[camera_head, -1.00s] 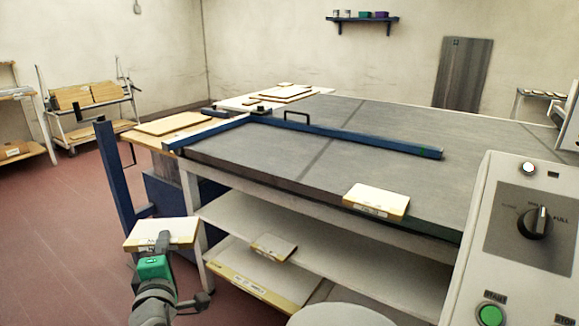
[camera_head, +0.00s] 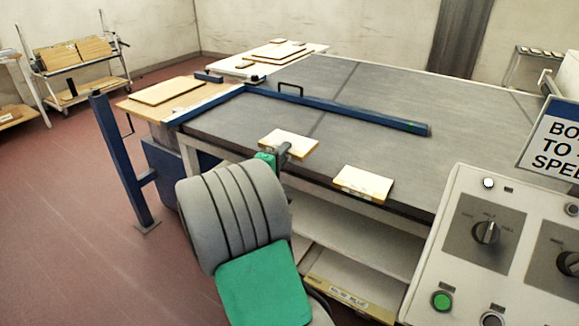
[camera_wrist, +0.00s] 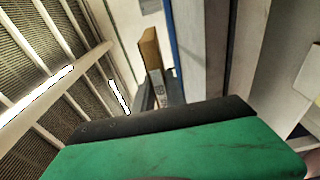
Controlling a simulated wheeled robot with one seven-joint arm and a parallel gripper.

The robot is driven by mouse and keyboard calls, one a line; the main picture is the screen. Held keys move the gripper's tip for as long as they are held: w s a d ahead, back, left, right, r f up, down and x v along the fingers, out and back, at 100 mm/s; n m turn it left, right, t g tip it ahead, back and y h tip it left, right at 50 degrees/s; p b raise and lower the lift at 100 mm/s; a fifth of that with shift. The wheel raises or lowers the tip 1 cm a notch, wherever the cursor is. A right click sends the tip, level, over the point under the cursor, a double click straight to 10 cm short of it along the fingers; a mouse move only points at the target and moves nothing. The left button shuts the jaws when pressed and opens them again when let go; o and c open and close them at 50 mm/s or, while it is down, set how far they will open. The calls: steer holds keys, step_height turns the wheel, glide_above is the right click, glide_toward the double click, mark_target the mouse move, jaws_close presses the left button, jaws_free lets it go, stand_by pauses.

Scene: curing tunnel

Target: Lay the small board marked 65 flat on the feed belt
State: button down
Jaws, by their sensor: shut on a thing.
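My gripper (camera_head: 281,153) is shut on a small pale board (camera_head: 292,142) over the near edge of the dark grey belt (camera_head: 425,95). The board looks about level; I cannot tell whether it touches the belt. Its marking is not readable. In the wrist view the held board (camera_wrist: 150,48) shows as a tan strip beyond the fingers (camera_wrist: 160,92). A second small pale board (camera_head: 363,183) lies flat on the belt's front edge to the right, apart from the held one. The marking on its front edge is too small to read.
A blue guide bar (camera_head: 350,117) with a black handle crosses the belt behind the boards. A control panel (camera_head: 470,245) stands at the front right, a blue post (camera_head: 122,160) at the left. A long board (camera_head: 350,298) lies below the belt. Bare belt lies between the two small boards.

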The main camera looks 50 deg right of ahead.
steer(key=shift+w+d+f+b, duration=0.15)
steer(key=shift+d+f, duration=0.4)
steer(key=shift+f, duration=0.65)
steer(key=shift+w+d+f+b, duration=0.1)
steer(key=shift+d+f, duration=0.4)
steer(key=shift+f, duration=0.75)
steer(key=shift+w+d+f+b, duration=0.15)
steer(key=shift+d+f, duration=0.4)
steer(key=shift+f, duration=0.65)
steer(key=c, duration=1.4)
jaws_free()
steer(key=shift+o, duration=0.2)
